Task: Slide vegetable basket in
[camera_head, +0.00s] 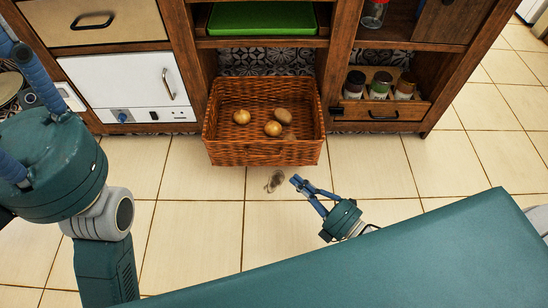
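The vegetable basket (264,153) is brown wicker and holds several round, potato-like vegetables (273,128). It stands in front of a low middle opening of the wooden shelving, and its front juts out over the floor. My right gripper (298,181) is below the basket's front edge in the picture, to the right of its middle. Its blue fingers come together at the tips, with nothing seen between them and a gap to the basket.
Left of the basket is a white cabinet door (125,82) with a handle. Right of it are a shelf with jars (379,85) and a drawer handle (383,116). A green tray (262,18) sits above. Bare tiled floor (195,190) lies in front.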

